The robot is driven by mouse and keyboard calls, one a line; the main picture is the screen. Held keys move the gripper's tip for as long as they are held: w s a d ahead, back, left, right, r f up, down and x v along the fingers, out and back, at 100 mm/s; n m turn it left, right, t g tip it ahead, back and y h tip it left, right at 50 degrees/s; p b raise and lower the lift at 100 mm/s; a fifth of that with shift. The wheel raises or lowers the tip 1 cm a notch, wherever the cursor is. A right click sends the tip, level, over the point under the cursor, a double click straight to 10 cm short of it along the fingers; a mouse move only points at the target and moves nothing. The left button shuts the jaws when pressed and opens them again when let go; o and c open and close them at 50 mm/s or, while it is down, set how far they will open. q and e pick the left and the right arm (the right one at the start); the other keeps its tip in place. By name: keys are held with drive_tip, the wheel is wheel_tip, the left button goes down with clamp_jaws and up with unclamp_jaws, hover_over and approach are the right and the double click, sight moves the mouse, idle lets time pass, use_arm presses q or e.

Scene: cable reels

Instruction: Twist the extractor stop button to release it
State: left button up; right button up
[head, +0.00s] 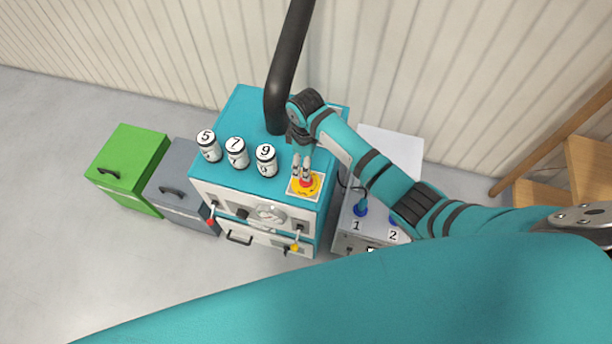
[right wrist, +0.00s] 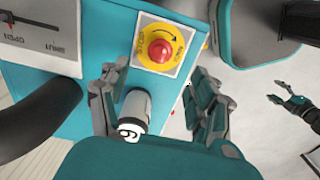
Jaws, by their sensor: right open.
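The extractor stop button is a red knob (right wrist: 160,51) on a yellow disc with a curved arrow, set in a white square plate (head: 292,187) on top of the teal cabinet (head: 246,108). My right gripper (head: 302,166) is over the button with its fingers pointing down at it. In the right wrist view its two fingers (right wrist: 155,80) are spread wide, with the knob between and beyond their tips and nothing held. I cannot tell the exact height gap. A small dark gripper, apparently my left one (right wrist: 288,99), shows far off in the right wrist view; its jaw state is unclear.
White canisters 5 (head: 208,147), 7 (head: 236,153) and 9 (head: 266,161) stand beside the button. A black pipe (head: 288,60) rises behind. Grey (head: 181,197) and green (head: 127,165) drawer units stand left. A grey bench (head: 390,146) stands right.

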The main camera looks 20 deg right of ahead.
wheel_tip(320, 180, down, 8)
drive_tip(key=shift+r+b, duration=0.1)
drive_tip(key=shift+b, duration=0.3)
drive_tip(key=shift+f, duration=0.6)
use_arm(q)
drive_tip(key=shift+w+f, duration=0.35)
drive_tip(key=shift+w, duration=0.4)
use_arm(e)
drive_tip(key=c, duration=1.2)
use_arm(q)
drive_tip(key=shift+s, duration=0.3)
use_arm(e)
drive_tip(key=shift+o, duration=0.2)
